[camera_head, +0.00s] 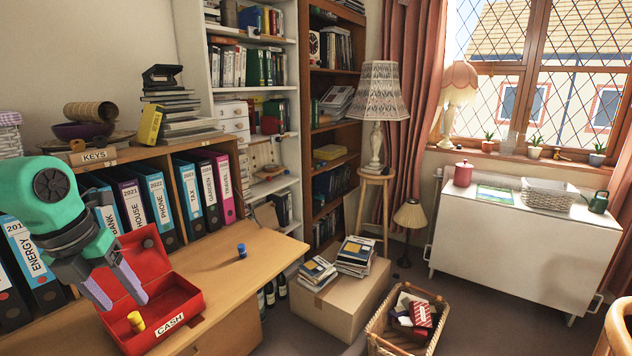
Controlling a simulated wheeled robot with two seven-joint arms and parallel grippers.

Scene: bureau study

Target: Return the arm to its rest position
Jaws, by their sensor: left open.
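My left gripper (118,289) is in the head view at the lower left, with its teal arm coming in from the left. Its two fingers are apart, with nothing between them, and they overlap the red cash box in the picture. The cash box (172,318) stands open on the wooden desk, its lid raised at the back and the word CASH on its front. A small yellow cylinder (136,321) is inside the box, near the front. A small blue cylinder (242,250) stands on the desk to the right of the box. My right gripper is not in view.
A row of binders (160,212) stands in a wooden bureau behind the box, beneath a ledge marked KEYS (95,155). The desk top (215,262) is clear around the blue cylinder. A cardboard box (340,301) and a wicker basket (374,325) stand on the floor to the right.

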